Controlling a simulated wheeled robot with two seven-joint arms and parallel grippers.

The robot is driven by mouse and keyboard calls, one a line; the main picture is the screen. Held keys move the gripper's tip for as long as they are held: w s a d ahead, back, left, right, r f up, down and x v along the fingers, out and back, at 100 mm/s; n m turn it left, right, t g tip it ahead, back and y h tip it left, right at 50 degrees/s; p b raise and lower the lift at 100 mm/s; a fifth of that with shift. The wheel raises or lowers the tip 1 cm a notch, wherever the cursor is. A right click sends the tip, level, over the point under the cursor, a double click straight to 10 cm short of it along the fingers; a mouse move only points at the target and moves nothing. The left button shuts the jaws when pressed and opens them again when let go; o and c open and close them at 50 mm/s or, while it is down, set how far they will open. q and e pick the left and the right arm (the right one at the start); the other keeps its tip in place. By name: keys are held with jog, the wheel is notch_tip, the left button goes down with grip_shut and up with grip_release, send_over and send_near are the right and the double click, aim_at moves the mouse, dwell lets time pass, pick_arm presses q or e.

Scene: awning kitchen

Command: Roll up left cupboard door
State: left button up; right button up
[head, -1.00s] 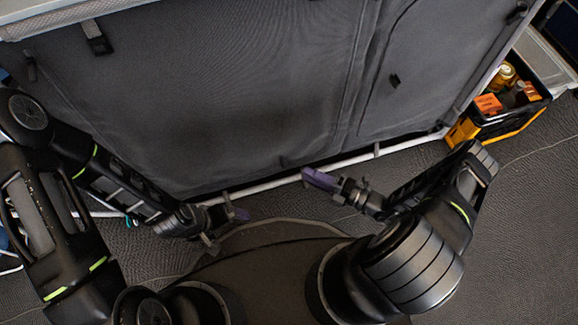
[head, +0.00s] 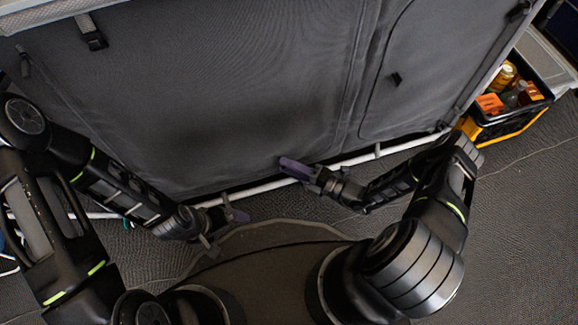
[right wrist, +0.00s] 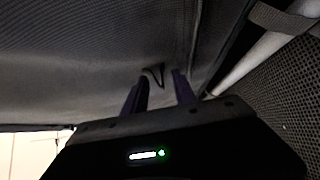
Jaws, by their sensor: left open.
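The left cupboard door (head: 210,90) is a dark grey fabric panel, hanging down flat in the head view. It also fills the upper part of the right wrist view (right wrist: 70,75). My right gripper (head: 288,165) has its purple fingertips in front of the door's lower edge, right of its middle. In the right wrist view its two fingers (right wrist: 159,90) stand apart, with a small dark tab (right wrist: 156,72) on the fabric seen between them. I cannot tell whether they touch the fabric. My left gripper (head: 232,216) is open and empty, low beside the door's bottom edge.
A white frame tube (head: 340,163) runs below the fabric. A second fabric panel (head: 430,70) lies to the right, past a vertical seam. A black and yellow crate (head: 490,128) with bottles and orange boxes stands at the far right. A strap with a buckle (head: 92,38) hangs at the top left.

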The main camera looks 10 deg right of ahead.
jog(key=shift+c, duration=0.4)
grip_shut()
dwell(0.9)
